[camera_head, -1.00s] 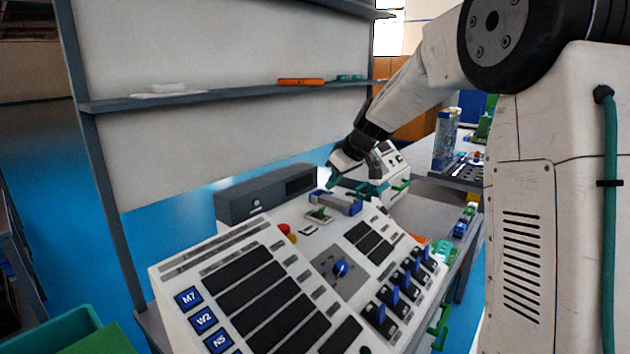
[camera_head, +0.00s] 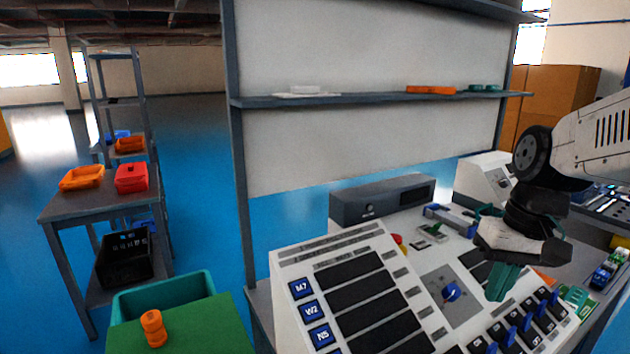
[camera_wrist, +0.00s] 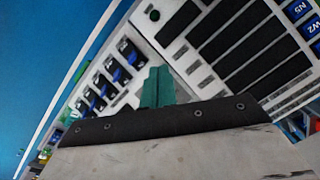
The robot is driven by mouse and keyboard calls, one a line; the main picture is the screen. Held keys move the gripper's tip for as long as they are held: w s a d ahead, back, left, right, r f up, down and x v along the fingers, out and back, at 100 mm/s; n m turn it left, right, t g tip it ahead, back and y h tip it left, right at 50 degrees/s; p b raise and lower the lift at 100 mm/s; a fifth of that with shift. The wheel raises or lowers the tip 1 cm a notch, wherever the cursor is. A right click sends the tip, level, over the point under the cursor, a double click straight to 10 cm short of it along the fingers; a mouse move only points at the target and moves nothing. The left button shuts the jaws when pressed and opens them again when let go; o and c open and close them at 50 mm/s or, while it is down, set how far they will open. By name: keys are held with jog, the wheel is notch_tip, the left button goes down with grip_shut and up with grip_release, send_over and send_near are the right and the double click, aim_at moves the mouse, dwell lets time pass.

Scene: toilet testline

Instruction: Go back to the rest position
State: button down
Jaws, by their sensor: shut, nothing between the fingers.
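My gripper (camera_head: 502,282) hangs over the right part of the white control panel (camera_head: 318,274), with its green fingers pointing down. The fingers are together and hold nothing. In the wrist view my gripper (camera_wrist: 158,86) shows its green fingers close together in front of the panel, near the row of blue switches (camera_wrist: 128,52). I cannot tell how far above the panel the fingertips are. The arm comes in from the right edge of the head view.
A grey shelf (camera_head: 380,98) stands behind the panel, with an orange item (camera_head: 431,90) on it. A grey box (camera_head: 382,202) sits behind the panel. At left are a green bin (camera_head: 165,292), an orange part (camera_head: 153,328) and a table with trays (camera_head: 82,178). Open blue floor lies between.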

jog(key=s+a+t+h, duration=0.1)
jog(key=s, duration=1.3)
jog(key=shift+a+r+n+h, duration=0.3)
jog(key=shift+a+r, duration=0.05)
